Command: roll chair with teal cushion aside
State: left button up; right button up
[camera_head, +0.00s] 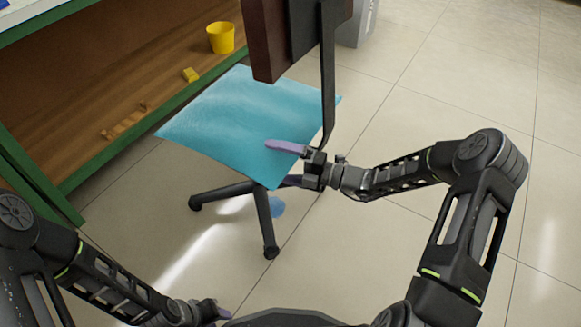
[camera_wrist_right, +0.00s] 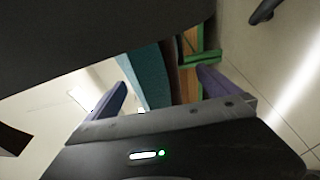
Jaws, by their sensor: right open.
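The chair with teal cushion (camera_head: 225,110) stands on the tiled floor beside the wooden shelf. Its dark backrest (camera_head: 265,40) and black upright (camera_head: 328,80) are on the right, and its black wheeled legs (camera_head: 262,215) show below. My right gripper (camera_head: 283,163) is open at the cushion's near right edge, one purple finger above the cushion and the other below. In the right wrist view, the teal cushion edge (camera_wrist_right: 151,75) shows between the two fingers; contact is unclear. My left gripper (camera_head: 222,312) is low at the bottom edge, mostly hidden, away from the chair.
The green-edged wooden shelf (camera_head: 75,165) is at the left, close to the chair. On it are a yellow cup (camera_head: 221,37), a yellow block (camera_head: 190,75) and wooden pieces (camera_head: 125,121). A grey bin (camera_head: 357,25) stands behind the chair. Floor to the right is clear.

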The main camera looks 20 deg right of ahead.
jog(key=shift+w+a, duration=0.35)
jog(key=shift+a, duration=0.15)
jog(key=c, duration=2.1)
